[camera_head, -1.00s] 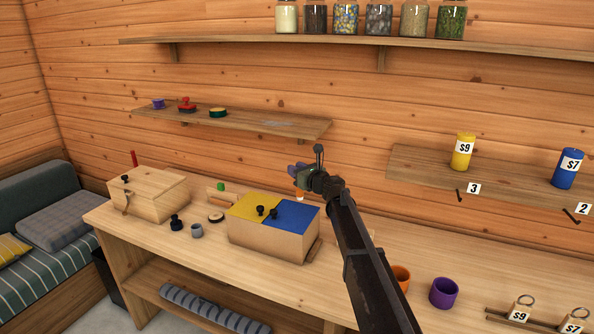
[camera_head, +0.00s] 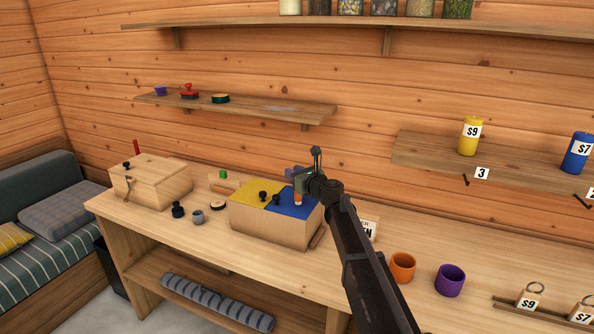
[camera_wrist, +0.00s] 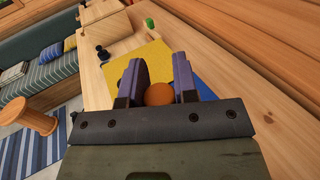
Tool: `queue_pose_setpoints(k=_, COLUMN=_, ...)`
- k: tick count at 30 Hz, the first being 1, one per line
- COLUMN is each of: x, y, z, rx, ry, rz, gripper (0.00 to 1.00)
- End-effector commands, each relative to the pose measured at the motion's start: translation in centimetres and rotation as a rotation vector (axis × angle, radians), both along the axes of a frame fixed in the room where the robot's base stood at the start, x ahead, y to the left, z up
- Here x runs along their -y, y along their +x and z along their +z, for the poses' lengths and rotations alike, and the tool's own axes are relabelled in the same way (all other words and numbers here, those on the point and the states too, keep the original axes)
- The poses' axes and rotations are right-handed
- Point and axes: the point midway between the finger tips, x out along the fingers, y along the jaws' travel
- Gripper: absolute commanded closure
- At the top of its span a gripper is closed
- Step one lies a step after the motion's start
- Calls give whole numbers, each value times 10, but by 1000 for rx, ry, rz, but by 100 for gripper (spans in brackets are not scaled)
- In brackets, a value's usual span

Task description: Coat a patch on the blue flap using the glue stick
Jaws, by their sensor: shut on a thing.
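The box (camera_head: 268,229) on the bench has a yellow flap (camera_head: 251,193) on the left and a blue flap (camera_head: 302,212) on the right, each with a black knob. My gripper (camera_head: 297,178) is over the blue flap, shut on the orange glue stick (camera_head: 298,194). The stick points down, its pale tip close to the blue surface; I cannot tell whether it touches. In the wrist view the stick's round orange end (camera_wrist: 159,95) sits between my fingers, and part of the blue flap (camera_wrist: 206,92) shows behind the right finger.
A wooden lidded box (camera_head: 151,182), a black stamp-like object (camera_head: 178,210) and a grey cup (camera_head: 198,217) stand to the left. An orange cup (camera_head: 403,267) and a purple cup (camera_head: 450,281) stand to the right. A shelf (camera_head: 240,107) hangs behind.

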Motion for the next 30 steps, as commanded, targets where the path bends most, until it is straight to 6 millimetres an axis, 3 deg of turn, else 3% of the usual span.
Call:
queue_pose_setpoints(k=7, x=-5, y=-22, z=-2, rx=-7, ry=-7, rz=-3, gripper=96)
queue_pose_setpoints(k=30, x=1, y=43, z=-2, rx=-7, ry=-7, rz=15, gripper=96)
